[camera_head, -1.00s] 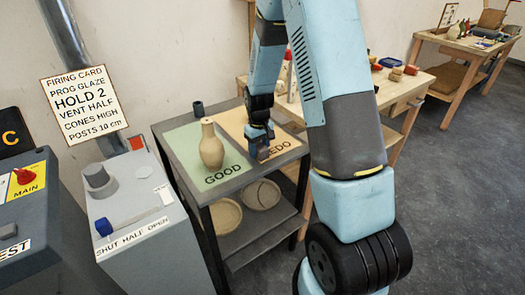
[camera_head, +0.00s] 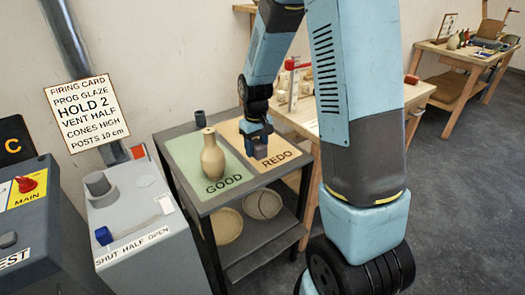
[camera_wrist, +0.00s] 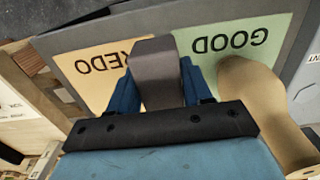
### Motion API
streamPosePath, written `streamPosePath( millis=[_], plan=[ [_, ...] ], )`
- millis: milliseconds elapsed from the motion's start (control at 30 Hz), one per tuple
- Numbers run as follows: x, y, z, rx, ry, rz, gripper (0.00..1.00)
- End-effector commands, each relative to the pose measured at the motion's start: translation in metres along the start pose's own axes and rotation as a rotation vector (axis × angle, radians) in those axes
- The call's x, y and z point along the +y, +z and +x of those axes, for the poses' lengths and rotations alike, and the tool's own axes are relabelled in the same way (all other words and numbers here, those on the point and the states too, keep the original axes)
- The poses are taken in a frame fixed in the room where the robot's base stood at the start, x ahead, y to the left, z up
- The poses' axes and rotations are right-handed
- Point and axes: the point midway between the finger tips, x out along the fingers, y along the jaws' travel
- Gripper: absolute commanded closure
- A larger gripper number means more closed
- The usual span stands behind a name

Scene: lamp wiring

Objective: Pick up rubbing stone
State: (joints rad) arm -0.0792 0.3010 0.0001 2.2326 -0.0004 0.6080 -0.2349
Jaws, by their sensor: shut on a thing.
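My gripper (camera_head: 257,138) is over the trolley top, above the left part of the orange REDO pad (camera_head: 279,147). In the wrist view its blue fingers (camera_wrist: 155,88) are shut on a dark grey block, the rubbing stone (camera_wrist: 155,62), which sticks out beyond them. In the head view the stone (camera_head: 257,150) shows only as a small dark shape under the fingers. It appears held above the pad; the exact gap is hard to tell.
Bowls (camera_head: 228,226) lie on the lower shelf. A wooden bench (camera_head: 415,95) stands to the right.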

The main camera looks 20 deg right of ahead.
Motion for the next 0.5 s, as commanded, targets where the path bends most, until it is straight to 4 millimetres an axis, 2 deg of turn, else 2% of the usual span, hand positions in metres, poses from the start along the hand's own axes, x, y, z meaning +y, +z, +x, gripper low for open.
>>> streamPosePath(
  millis=[33, 300, 500],
  plan=[
    [-0.006, 0.005, -0.009, 0.004, 0.001, -0.002, 0.90],
    [-0.049, 0.039, -0.031, 0.001, 0.000, -0.002, 0.90],
    [-0.066, 0.053, -0.041, 0.002, 0.000, -0.001, 0.90]
  ],
)
